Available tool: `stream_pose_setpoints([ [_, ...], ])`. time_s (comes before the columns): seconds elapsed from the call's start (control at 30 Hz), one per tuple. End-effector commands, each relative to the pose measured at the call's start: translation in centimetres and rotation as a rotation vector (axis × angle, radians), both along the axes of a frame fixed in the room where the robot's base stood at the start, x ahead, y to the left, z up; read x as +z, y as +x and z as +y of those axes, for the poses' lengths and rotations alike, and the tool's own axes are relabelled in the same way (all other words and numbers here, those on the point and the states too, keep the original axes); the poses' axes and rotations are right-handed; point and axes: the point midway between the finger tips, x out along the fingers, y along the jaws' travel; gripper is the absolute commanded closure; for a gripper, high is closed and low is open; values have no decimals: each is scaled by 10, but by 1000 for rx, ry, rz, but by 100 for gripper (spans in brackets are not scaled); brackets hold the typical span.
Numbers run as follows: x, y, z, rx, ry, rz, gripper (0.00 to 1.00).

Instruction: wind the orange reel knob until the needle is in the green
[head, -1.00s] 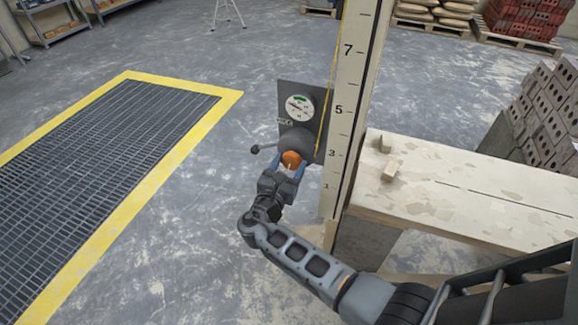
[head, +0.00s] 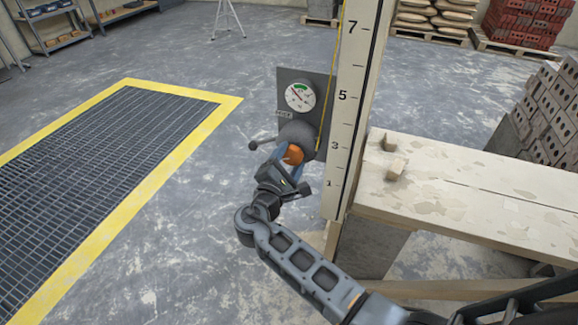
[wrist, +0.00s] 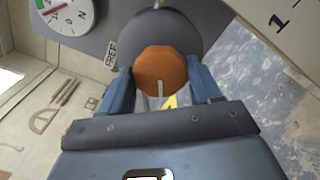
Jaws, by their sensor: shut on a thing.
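The orange reel knob (head: 293,154) sticks out from the round grey reel (head: 297,133) on a grey plate (head: 318,86) fixed to the tall marked board. My gripper (head: 287,157) is shut on the knob, tilted in the head view. In the wrist view the knob (wrist: 160,72) sits between the two blue fingers of my gripper (wrist: 165,85). The white gauge (head: 300,97) above the reel has a green band at its top. Its red needle appears to point to the upper left, outside the green. The gauge (wrist: 62,14) is partly cut off in the wrist view.
A small lever with a dark ball (head: 253,145) sticks out left of the reel. The marked board (head: 350,110) stands just right of it, beside a plank bench (head: 470,190) with small wooden blocks. A yellow-edged floor grate (head: 110,150) lies left. Floor between is clear.

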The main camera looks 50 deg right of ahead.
Motion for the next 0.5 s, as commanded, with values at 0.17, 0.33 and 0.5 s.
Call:
stream_pose_setpoints([
  [0.17, -3, -1, 0, -1, 31, -83, 67],
  [0.33, -2, -1, 0, -2, 48, -129, 67],
  [0.5, -1, -1, 0, -1, 55, -147, 68],
])
